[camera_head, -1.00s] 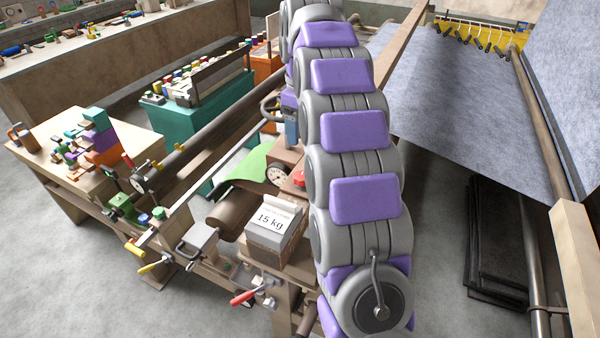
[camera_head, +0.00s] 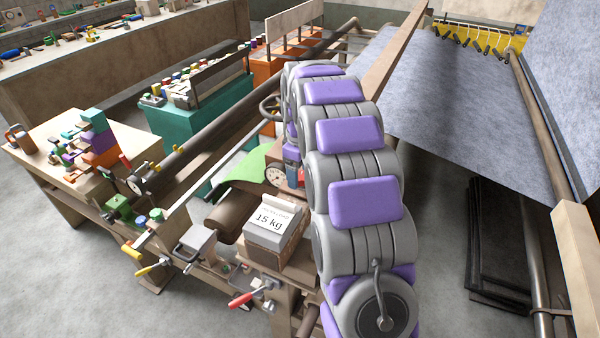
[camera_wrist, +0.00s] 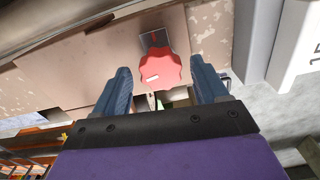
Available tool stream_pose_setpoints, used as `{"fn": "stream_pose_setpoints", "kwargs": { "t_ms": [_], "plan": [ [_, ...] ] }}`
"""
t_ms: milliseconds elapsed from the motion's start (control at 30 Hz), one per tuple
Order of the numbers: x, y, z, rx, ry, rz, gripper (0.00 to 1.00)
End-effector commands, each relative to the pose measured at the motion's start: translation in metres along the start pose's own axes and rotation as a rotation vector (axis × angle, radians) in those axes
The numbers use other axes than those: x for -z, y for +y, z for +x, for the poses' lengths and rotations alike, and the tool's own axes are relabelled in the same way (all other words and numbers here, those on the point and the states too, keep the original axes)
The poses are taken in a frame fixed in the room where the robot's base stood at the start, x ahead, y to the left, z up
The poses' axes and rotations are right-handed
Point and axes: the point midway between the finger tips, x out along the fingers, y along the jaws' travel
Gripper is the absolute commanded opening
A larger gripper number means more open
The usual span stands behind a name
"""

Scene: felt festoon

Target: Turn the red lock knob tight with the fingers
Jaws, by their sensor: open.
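The red lock knob (camera_wrist: 160,68) shows in the wrist view, a lobed disc with a white mark near its lower left edge. It sits in front of a small dark plate (camera_wrist: 154,38) on a worn pinkish-tan housing (camera_wrist: 90,65). My gripper (camera_wrist: 168,80) is open, with one blue finger to the left of the knob and one to the right. Gaps show between the fingers and the knob in this view; how deep the fingertips reach along it I cannot tell. In the head view my grey and purple arm hides the knob and gripper.
A grey block labelled 15 kg (camera_head: 272,228) stands close by the housing. A round dial (camera_head: 275,175) and green felt (camera_head: 245,170) lie behind it. A red-handled clamp (camera_head: 243,299) is at the bench front. A large grey felt sheet (camera_head: 455,100) hangs at right.

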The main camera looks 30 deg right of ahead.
Motion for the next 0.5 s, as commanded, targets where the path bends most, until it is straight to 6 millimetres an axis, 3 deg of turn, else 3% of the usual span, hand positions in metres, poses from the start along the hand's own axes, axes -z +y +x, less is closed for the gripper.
{"fn": "stream_pose_setpoints", "kwargs": {
  "t_ms": [300, 500],
  "plan": [
    [0.0001, 0.0001, 0.0015, -0.001, 0.000, 0.000, 0.72],
    [0.0000, 0.0000, 0.0014, 0.000, 0.000, 0.000, 0.53]
  ]
}}
